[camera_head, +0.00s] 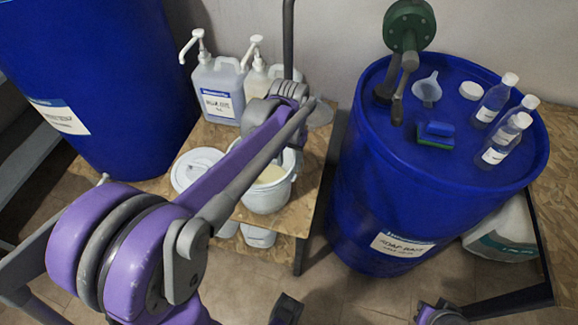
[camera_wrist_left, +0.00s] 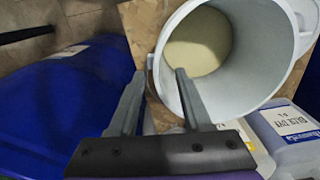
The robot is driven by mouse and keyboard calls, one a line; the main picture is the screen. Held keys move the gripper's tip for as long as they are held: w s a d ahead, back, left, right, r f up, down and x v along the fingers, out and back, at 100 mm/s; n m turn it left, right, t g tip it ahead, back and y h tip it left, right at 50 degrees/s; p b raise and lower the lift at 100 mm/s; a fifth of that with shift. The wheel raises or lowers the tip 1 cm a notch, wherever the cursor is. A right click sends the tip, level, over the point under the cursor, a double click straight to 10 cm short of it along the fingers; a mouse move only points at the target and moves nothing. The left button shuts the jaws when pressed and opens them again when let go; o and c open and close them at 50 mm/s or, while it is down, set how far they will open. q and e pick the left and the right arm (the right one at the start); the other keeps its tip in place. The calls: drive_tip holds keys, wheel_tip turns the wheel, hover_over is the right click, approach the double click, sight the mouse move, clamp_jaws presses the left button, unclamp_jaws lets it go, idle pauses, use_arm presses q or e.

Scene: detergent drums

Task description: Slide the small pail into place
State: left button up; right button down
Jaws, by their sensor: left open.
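The small white pail (camera_head: 268,197) stands at the front of a wooden-topped stand, open at the top, with pale contents inside. My left gripper (camera_head: 292,158) reaches down at the pail's right-hand rim, partly hidden by my own arm. In the left wrist view, the pail (camera_wrist_left: 262,85) shows large with its open mouth towards the camera. The open fingers (camera_wrist_left: 157,82) have the rim between their tips, one finger over the mouth and one outside. Whether either finger touches the wall I cannot tell.
A white-lidded container (camera_head: 198,168) stands left of the pail. Pump-top jugs (camera_head: 217,92) stand behind. A blue drum (camera_head: 385,205) to the right carries a hand pump (camera_head: 408,30), bottles (camera_head: 493,100), a funnel (camera_head: 427,88) and a sponge (camera_head: 435,133). Another blue drum (camera_head: 95,85) is at left.

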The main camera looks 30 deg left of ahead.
use_arm(q)
wheel_tip(320, 180, up, 7)
drive_tip(key=shift+f+p, duration=0.2)
drive_tip(key=shift+p, duration=0.1)
idle(0.4)
